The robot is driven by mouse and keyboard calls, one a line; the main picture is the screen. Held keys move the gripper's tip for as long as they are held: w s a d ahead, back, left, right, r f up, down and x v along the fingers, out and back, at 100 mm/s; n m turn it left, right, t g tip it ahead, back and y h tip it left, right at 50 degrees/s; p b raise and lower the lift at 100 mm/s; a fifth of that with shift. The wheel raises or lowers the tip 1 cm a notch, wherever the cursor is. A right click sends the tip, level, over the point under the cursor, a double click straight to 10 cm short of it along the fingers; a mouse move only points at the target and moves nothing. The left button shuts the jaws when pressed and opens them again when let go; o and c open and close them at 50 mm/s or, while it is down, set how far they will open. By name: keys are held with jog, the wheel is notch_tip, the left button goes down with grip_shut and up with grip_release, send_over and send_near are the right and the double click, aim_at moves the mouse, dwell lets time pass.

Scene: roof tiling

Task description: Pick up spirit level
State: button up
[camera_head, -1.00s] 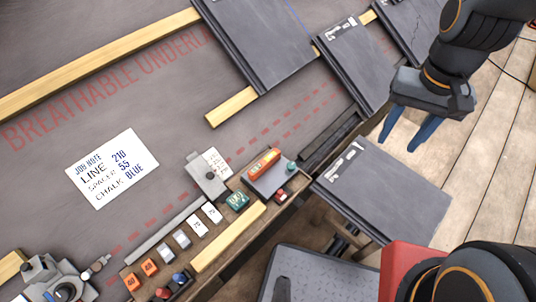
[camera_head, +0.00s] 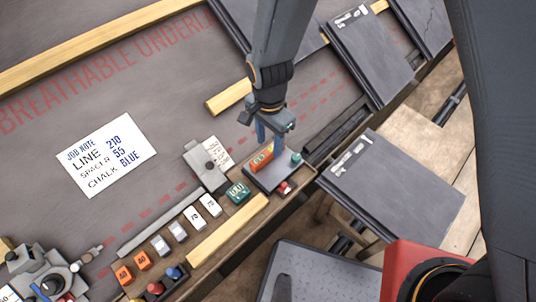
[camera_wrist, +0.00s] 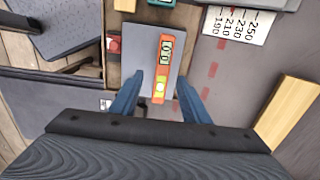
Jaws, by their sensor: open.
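The spirit level (camera_head: 262,158) is a short orange bar lying on a dark grey plate (camera_head: 272,179) on the wooden tray. In the wrist view my gripper (camera_wrist: 160,92) is open, one finger on each side of the level's near end. The level is not held; its back end is partly hidden by the fingers in the head view.
The tray's wooden edge (camera_head: 228,229) holds several orange, grey and white blocks, a green device (camera_head: 238,193) and a small red item (camera_head: 285,188). A grey gauge (camera_head: 207,164) stands beside the plate. A job note (camera_head: 107,155) lies on the underlay. A slate (camera_head: 390,186) is at right.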

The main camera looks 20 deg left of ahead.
aim_at(268, 151)
jog(key=shift+a+f, duration=0.2)
jog(key=shift+f, duration=2.5)
grip_shut()
